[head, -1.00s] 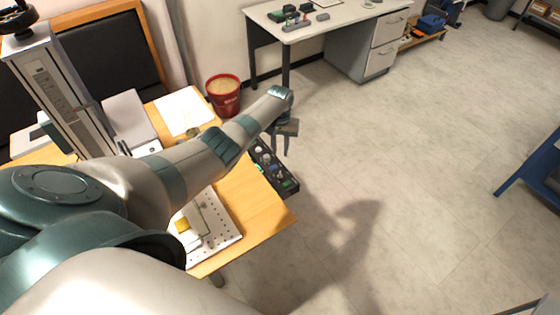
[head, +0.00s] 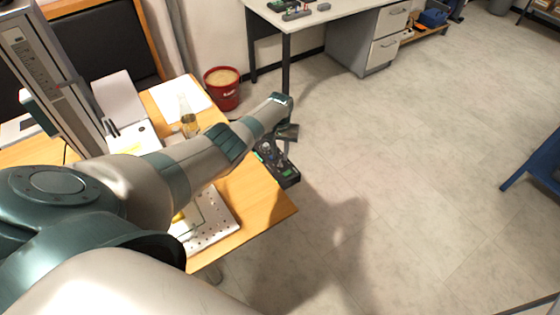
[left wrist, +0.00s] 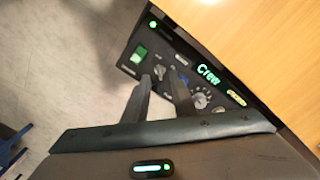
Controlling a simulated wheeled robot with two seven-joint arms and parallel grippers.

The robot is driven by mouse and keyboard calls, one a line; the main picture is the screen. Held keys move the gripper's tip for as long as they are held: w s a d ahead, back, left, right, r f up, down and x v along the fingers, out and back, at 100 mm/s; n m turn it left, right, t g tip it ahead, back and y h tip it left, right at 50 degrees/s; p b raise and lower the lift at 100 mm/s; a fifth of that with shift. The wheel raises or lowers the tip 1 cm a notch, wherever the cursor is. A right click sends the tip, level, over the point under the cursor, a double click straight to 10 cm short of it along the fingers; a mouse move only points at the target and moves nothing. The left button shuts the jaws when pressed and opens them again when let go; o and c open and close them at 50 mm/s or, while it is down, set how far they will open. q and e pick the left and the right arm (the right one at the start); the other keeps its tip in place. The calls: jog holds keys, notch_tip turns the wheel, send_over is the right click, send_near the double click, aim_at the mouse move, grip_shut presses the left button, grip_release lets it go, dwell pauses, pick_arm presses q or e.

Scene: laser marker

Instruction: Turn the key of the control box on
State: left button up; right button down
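The dark control box (head: 286,176) sits at the right edge of the wooden table, partly hidden by my left arm in the head view. In the left wrist view the control box (left wrist: 128,66) shows a lit green switch (left wrist: 138,54), a round dial (left wrist: 200,100) and a small silvery key (left wrist: 160,71). My left gripper (head: 276,149) is over the box. In the left wrist view its two fingers (left wrist: 160,82) are apart, with the key showing between and just past their tips. I cannot tell whether they touch it. My right gripper is not in view.
The wooden table (head: 262,205) carries a perforated plate (head: 215,232), a glass jar (head: 190,125) and the marker's tall column (head: 55,85). A red bucket (head: 222,92) stands on the floor behind. The floor right of the table is clear.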

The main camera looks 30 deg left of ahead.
aim_at(280, 163)
pick_arm(q)
jog(key=shift+f+b, duration=1.4)
jog(key=shift+f, duration=0.4)
jog(key=shift+c, duration=0.3)
grip_shut()
